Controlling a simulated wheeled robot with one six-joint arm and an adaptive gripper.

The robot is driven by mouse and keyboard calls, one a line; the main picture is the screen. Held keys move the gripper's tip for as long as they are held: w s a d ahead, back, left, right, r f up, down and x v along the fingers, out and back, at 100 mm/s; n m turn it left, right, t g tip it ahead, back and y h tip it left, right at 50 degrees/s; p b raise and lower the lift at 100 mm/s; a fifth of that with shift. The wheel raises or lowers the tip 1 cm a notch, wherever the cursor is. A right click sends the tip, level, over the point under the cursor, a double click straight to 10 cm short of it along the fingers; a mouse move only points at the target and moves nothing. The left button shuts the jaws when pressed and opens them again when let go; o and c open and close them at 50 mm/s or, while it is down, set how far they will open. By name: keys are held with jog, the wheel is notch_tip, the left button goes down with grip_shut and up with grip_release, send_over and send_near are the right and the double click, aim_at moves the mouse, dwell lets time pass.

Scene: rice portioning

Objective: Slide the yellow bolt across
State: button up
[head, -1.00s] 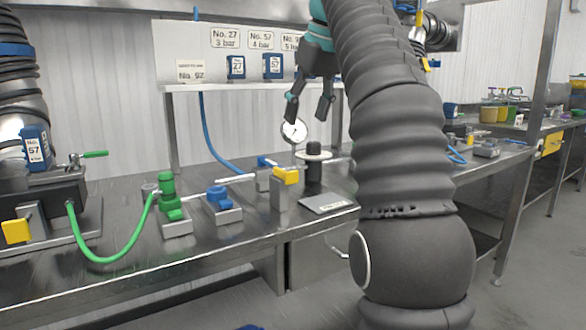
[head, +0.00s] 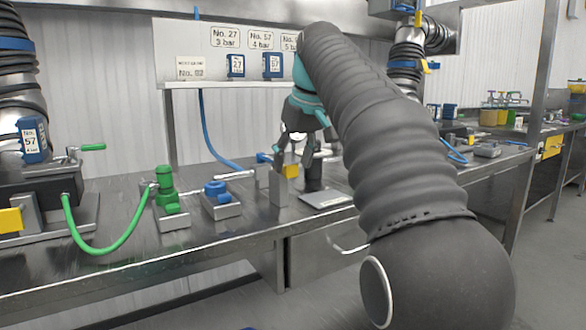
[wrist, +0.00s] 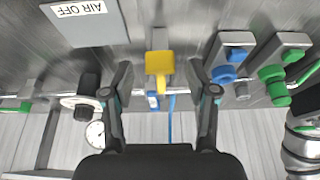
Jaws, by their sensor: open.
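A yellow block-shaped piece (head: 291,170), which looks like the bolt's handle, sits on a grey metal stand (head: 279,188) on the bench. In the wrist view the yellow piece (wrist: 160,62) has a narrow stem and lies between my fingers, with a gap on each side. My gripper (head: 297,157) is just above and around it in the head view, where the fingers partly hide it. The wrist view shows my gripper (wrist: 160,72) open and empty, its two fingers spread wide.
A black post (head: 314,172) with a plate and gauge stands close to the right. Blue (head: 216,192) and green (head: 166,190) valves stand to the left. Another yellow block (head: 11,219) is at the far left. An "AIR OFF" plate (wrist: 85,20) lies nearby.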

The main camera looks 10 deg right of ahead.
jog(key=shift+w+f, duration=0.15)
jog(key=shift+f, duration=0.25)
